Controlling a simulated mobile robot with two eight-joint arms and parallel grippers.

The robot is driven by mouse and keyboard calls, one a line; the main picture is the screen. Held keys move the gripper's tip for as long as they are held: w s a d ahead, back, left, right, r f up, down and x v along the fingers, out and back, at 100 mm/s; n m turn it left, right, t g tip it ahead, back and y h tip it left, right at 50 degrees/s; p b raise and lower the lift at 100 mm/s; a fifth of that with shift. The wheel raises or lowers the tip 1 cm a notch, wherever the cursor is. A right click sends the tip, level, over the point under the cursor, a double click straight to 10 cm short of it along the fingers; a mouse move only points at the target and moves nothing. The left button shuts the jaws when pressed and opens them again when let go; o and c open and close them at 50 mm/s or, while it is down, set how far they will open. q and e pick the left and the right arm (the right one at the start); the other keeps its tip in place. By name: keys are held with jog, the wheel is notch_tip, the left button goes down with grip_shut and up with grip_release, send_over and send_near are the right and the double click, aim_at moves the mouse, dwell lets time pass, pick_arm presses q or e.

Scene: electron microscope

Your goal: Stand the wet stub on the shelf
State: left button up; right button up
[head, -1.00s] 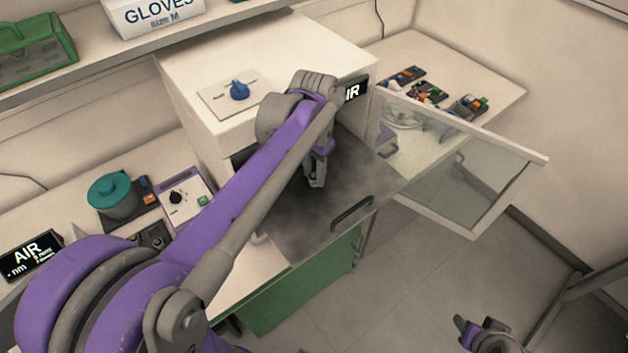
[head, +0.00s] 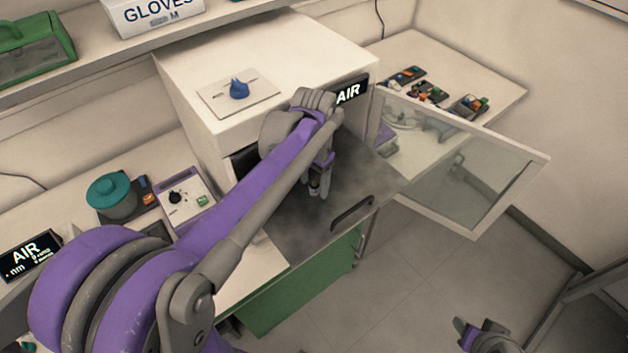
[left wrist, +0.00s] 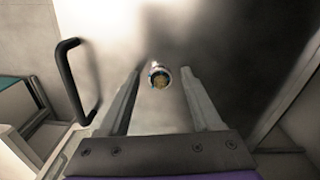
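The stub (left wrist: 159,78), a small pale cylinder with a golden round face, shows over the grey metal plate (left wrist: 215,35) in the left wrist view. My left gripper (left wrist: 160,76) is open, with one finger on each side of the stub and a gap on both sides. In the head view the left gripper (head: 319,190) points down over the same smoky metal plate (head: 354,184), in front of the white cabinet. The stub is hard to make out there. I cannot tell whether its base touches the plate. My right gripper (head: 478,333) is partly in view at the bottom edge.
The plate has a dark handle (head: 352,213) near its front edge. A framed glass door (head: 460,165) stands open at the right. A teal-lidded pot (head: 112,194) stands on the left bench.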

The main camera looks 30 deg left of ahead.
aim_at(314, 182)
pick_arm(q)
notch_tip(314, 182, up, 12)
jog(key=shift+r+p, duration=0.2)
jog(key=shift+p, duration=0.25)
dwell(1.3)
